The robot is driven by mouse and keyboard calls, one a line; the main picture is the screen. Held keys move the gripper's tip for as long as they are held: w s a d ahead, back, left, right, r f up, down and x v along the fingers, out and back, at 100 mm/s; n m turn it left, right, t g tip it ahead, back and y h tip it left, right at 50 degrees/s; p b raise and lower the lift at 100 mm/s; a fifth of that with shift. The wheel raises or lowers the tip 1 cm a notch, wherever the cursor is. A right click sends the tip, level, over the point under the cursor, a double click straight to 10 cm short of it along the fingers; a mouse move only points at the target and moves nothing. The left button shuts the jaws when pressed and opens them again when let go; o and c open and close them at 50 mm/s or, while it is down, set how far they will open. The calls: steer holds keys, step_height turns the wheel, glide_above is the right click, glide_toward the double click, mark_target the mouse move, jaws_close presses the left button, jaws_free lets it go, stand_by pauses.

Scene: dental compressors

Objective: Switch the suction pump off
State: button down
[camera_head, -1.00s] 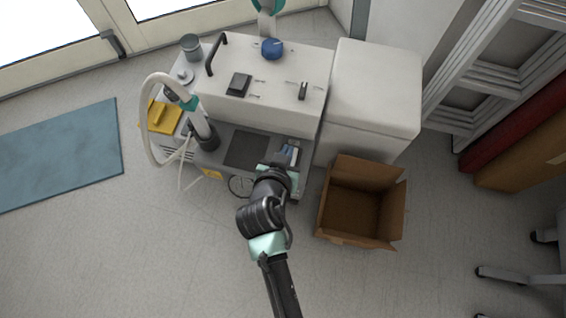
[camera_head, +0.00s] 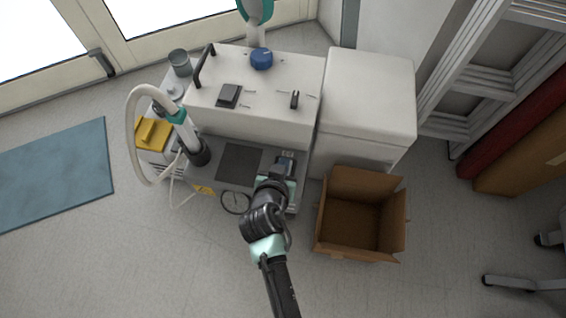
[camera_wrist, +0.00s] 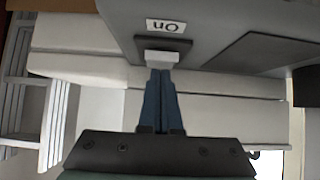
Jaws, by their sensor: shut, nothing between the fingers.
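The suction equipment has a grey lower unit (camera_head: 222,178) with a pale hose (camera_head: 131,130) rising at its left. In the wrist view, a white switch (camera_wrist: 158,56) in a dark frame sits on the grey surface (camera_wrist: 210,18). A label reading "On" (camera_wrist: 166,26), upside down in the picture, is beside it. My gripper (camera_wrist: 161,72) is shut and empty, with its blue fingertips at the edge of the switch. I cannot tell whether they touch it. In the head view my gripper (camera_head: 285,160) is over the right end of the lower unit, hiding the switch.
A white cabinet (camera_head: 255,100) with a blue knob (camera_head: 261,59), a black rocker (camera_head: 228,95) and a small lever (camera_head: 295,99) stands behind. An open cardboard box (camera_head: 335,222) is close on the right, beside a white box (camera_head: 370,90). Open floor lies in front.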

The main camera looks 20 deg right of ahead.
steer(key=shift+w+d+r, duration=0.15)
steer(key=shift+w+d, duration=0.3)
steer(key=shift+w, duration=0.15)
stand_by(0.3)
steer(key=shift+w+r+p, duration=0.1)
steer(key=shift+r+p, duration=0.45)
step_height(320, 180, up, 4)
steer(key=p, duration=0.3)
steer(key=shift+w+d, duration=0.15)
steer(key=r+p+v, duration=0.1)
steer(key=p+v, duration=0.3)
steer(key=v, duration=0.5)
steer(key=shift+w+d, duration=0.2)
steer(key=shift+w, duration=0.15)
steer(key=shift+r, duration=0.1)
